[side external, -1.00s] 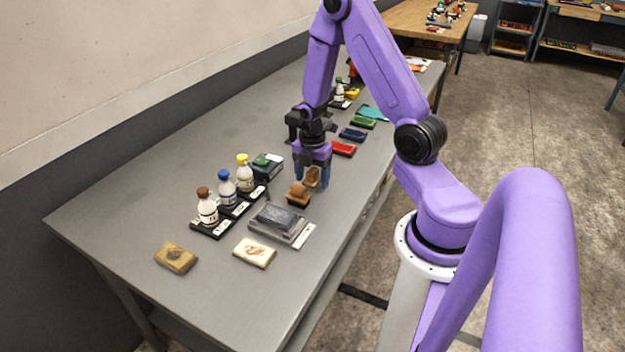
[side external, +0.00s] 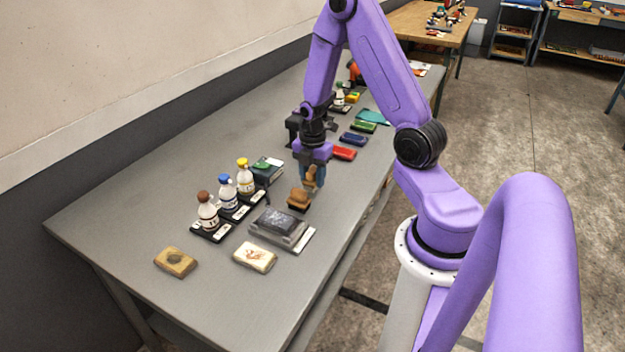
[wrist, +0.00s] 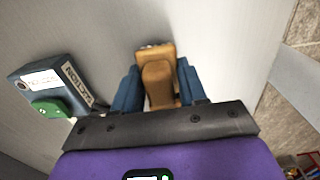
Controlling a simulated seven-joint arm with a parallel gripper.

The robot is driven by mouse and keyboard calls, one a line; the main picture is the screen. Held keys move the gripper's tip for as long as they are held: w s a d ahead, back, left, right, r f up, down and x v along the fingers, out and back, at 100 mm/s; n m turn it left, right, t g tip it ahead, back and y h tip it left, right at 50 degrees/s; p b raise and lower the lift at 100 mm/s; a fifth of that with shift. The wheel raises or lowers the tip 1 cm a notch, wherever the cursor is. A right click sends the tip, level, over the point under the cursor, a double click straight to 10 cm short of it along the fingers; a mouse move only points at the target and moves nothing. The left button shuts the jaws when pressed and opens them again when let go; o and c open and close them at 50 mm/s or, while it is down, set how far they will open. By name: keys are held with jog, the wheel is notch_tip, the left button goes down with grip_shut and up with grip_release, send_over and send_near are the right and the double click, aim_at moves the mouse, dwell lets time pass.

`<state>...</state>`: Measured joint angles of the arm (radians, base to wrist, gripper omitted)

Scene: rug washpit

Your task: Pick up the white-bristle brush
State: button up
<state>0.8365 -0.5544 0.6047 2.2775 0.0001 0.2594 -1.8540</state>
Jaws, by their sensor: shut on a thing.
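My gripper (side external: 313,182) is low over the table, its blue fingers closed on a wooden brush (side external: 312,174). In the wrist view, the tan wood of the brush (wrist: 158,90) is between the two blue fingers of my gripper (wrist: 158,92). A second wooden brush (side external: 299,198) with a dark underside stands just in front of the fingers in the side view. In the wrist view, more tan wood lies just beyond the held piece and overlaps it.
A dark box with a green top (side external: 265,169) is to the left, also in the wrist view (wrist: 48,88). Several bottles (side external: 228,193) stand on black trays. A grey pad (side external: 280,226), sponge (side external: 175,262) and white block (side external: 255,256) lie nearer. Coloured blocks (side external: 354,138) line the table behind.

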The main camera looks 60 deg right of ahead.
aim_at(313, 170)
notch_tip(313, 170, up, 9)
jog(key=shift+f, duration=0.2)
dwell(0.4)
